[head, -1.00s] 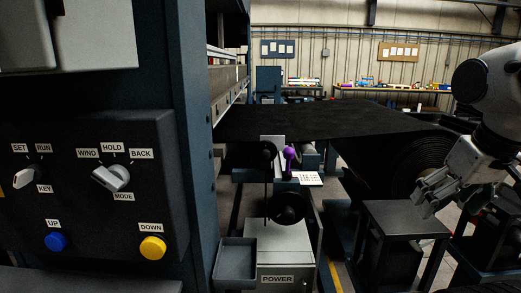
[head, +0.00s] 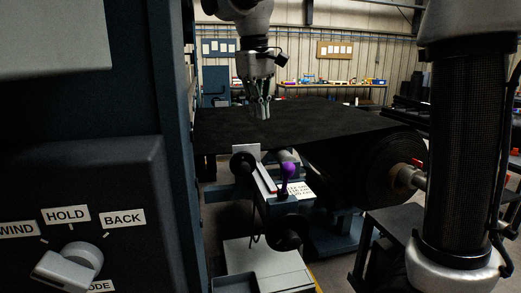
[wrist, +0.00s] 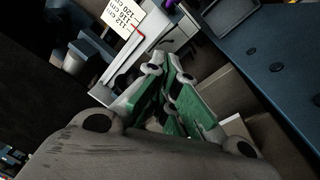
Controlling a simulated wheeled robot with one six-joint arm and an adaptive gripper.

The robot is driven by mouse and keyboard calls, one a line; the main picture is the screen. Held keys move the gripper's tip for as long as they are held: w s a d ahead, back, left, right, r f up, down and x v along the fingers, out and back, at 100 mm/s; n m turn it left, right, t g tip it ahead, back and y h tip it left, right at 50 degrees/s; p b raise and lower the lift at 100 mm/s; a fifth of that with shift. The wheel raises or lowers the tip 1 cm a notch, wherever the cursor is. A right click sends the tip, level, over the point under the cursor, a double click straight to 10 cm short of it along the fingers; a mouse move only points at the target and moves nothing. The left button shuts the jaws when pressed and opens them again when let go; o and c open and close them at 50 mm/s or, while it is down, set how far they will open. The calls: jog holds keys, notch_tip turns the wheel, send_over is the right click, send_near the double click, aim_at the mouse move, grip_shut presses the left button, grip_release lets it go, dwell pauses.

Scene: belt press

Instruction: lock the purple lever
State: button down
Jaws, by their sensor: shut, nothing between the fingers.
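The purple lever (head: 287,176) stands near the middle of the head view, beside a white label plate with printed text (head: 300,190). Its knob is at the top and it looks roughly upright. In the wrist view a small part of the purple lever (wrist: 170,3) shows at the top edge, next to the label plate (wrist: 124,17). My gripper (head: 265,113) hangs pointing down in front of the black belt, above and behind the lever in the picture. It is shut and empty, apart from the lever. The wrist view shows its green-padded fingers (wrist: 172,105) close together.
The black belt (head: 290,122) spreads behind the lever and winds onto a big roll at the right. Black handwheels (head: 287,232) stand near the lever. A control panel with a mode knob (head: 68,267) fills the lower left. A grey box (head: 265,265) stands below.

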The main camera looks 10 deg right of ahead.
jog(key=shift+s+d+f, duration=0.1)
jog(key=shift+s+d, duration=0.15)
jog(key=shift+s, duration=0.1)
send_over(285, 181)
jog(key=w+a, duration=0.2)
jog(key=w, duration=0.1)
notch_tip(285, 181, down, 11)
jog(key=shift+d, duration=0.15)
